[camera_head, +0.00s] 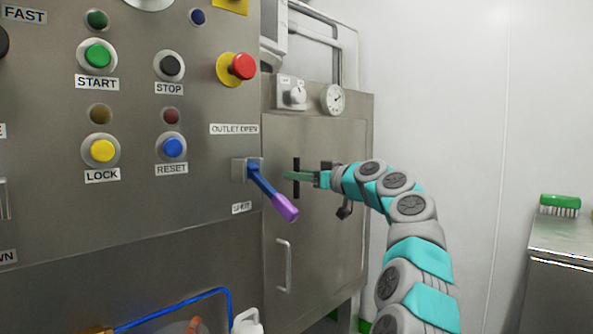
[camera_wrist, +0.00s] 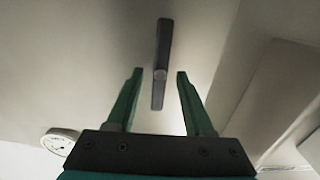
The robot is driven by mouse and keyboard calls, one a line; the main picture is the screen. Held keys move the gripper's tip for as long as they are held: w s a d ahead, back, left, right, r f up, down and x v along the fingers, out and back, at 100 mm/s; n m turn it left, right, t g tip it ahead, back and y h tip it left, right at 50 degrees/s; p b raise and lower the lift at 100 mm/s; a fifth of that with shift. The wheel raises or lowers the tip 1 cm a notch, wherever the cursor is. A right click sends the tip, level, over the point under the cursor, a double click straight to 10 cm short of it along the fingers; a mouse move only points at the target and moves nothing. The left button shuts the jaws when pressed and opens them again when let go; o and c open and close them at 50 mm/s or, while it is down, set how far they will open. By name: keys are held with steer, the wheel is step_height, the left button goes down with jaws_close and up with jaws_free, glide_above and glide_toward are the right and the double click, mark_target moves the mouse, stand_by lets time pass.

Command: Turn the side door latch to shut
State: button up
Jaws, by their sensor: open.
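The side door latch, a dark bar, stands upright on the grey side door (camera_head: 335,255); the bar's upper part (camera_head: 296,163) shows above my gripper (camera_head: 290,176). The green fingers are open, one on each side of the bar's lower half, and hold nothing. I cannot tell how far the tips are from the door.
A blue lever with a purple grip (camera_head: 284,207) juts from the front panel, just left of my gripper. A dark knob (camera_head: 343,211) sits below my wrist, and a pale door handle (camera_head: 284,265) lower down. A gauge (camera_head: 333,98) is above.

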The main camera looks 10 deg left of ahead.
steer(key=shift+w+a, duration=0.35)
steer(key=shift+a, duration=0.05)
jaws_close()
stand_by(0.4)
